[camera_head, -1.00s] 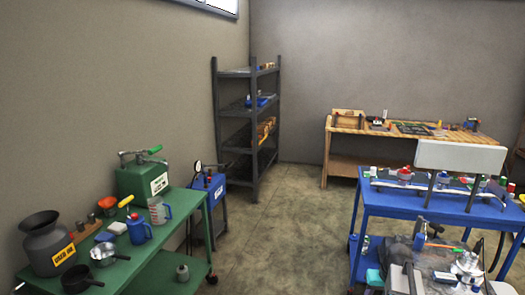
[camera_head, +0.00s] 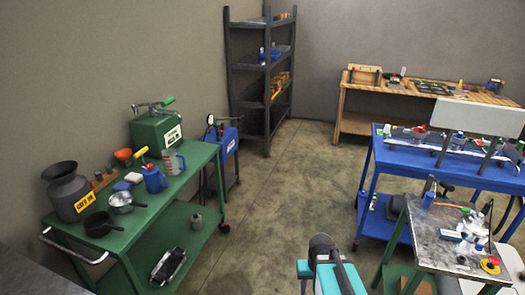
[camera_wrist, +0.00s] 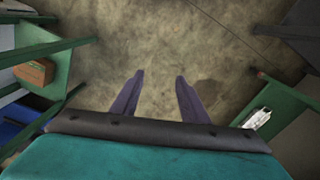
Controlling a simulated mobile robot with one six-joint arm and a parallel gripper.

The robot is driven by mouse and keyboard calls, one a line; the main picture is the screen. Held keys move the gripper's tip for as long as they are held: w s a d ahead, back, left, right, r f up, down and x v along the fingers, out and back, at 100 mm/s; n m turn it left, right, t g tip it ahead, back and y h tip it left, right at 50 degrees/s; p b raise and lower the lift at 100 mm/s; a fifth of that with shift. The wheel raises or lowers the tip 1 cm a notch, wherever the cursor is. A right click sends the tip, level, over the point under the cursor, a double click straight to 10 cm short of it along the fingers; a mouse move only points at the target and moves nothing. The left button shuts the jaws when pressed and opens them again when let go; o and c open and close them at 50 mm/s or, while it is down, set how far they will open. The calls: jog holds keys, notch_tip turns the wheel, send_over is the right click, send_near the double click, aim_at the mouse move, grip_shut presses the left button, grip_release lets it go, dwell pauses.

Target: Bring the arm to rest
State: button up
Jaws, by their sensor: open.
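My gripper (camera_wrist: 160,76) is open in the wrist view, its two dark fingers apart with only bare floor between and beyond them. It holds nothing. A teal part of my arm (camera_head: 333,277) with a dark rounded end shows at the bottom centre of the head view, over the floor. Most of the arm is out of view, and I cannot make out the fingers in the head view.
A green cart (camera_head: 131,216) with cans, pots and a jug stands left. A blue cart (camera_head: 390,177) and a small cluttered grey-topped table (camera_head: 424,232) stand right. A wooden bench (camera_head: 353,96) and dark shelf (camera_head: 262,86) are at the back. The middle floor (camera_head: 300,180) is clear.

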jog(key=s+f+g+b, duration=0.5)
jog(key=s+f+b, duration=0.5)
jog(key=s+f, duration=1.6)
notch_tip(320, 180, down, 3)
jog(key=shift+s+a+r+g, duration=0.2)
jog(key=shift+a+g, duration=0.2)
jog(key=shift+a, duration=0.05)
jog(key=shift+c, duration=1.2)
jog(key=shift+d, duration=0.1)
